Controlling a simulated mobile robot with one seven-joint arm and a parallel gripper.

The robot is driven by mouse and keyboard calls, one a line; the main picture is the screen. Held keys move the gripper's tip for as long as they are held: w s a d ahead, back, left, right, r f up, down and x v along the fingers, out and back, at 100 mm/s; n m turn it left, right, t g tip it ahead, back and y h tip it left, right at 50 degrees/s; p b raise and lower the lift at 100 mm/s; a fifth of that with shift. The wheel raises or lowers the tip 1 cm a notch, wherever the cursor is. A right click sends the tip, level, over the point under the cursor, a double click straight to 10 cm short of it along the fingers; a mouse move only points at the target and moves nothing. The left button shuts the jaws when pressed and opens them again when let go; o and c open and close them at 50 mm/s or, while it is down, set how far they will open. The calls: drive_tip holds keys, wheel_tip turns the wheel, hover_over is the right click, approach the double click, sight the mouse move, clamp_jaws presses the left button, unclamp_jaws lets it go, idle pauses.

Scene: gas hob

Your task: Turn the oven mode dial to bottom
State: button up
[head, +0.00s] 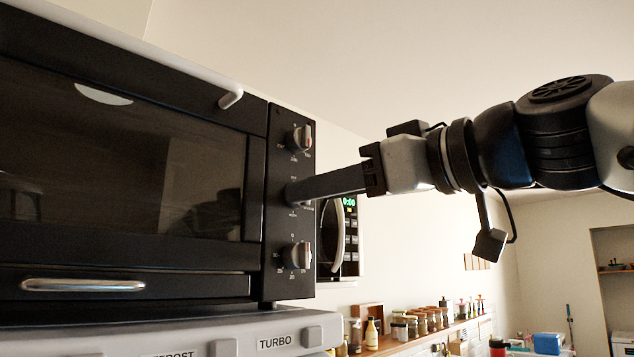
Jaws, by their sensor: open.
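The black oven (256,190) stands at the left, with a control panel on its right side.
A microwave (351,238) with a lit green display is behind the panel, to its right. Below the oven is a light grey appliance (250,334) with labelled buttons. A shelf of jars (421,322) runs along the back wall. The space around my arm looks clear.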

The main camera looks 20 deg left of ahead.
drive_tip(key=shift+x, duration=0.95)
drive_tip(key=shift+c, duration=0.4)
drive_tip(key=c, duration=1)
drive_tip(key=shift+o, duration=0.2)
